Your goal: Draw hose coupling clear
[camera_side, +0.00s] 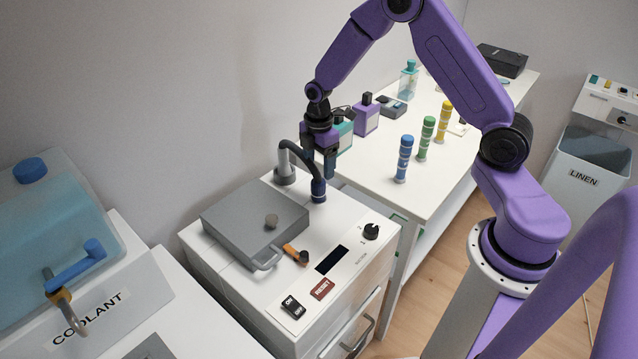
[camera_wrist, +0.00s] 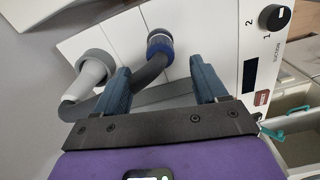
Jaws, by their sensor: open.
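The hose coupling (camera_side: 318,190) is a dark blue collar on the end of a dark grey hose (camera_side: 300,153). It stands upright on the white top of the suction unit, beside the grey lid. In the wrist view the blue coupling (camera_wrist: 160,46) lies just beyond the fingertips, roughly centred between them. The hose arcs over to a grey elbow fitting (camera_side: 285,172), which also shows in the wrist view (camera_wrist: 90,75). My gripper (camera_side: 319,166) is open above the coupling, with blue fingers pointing down. The fingers (camera_wrist: 161,66) appear apart from the coupling. Its seat is hidden.
The grey lid (camera_side: 250,222) with a handle and orange latch (camera_side: 295,254) sits left of the coupling. A table (camera_side: 440,185) with bottles stands behind. A coolant tank (camera_side: 50,235) is at left.

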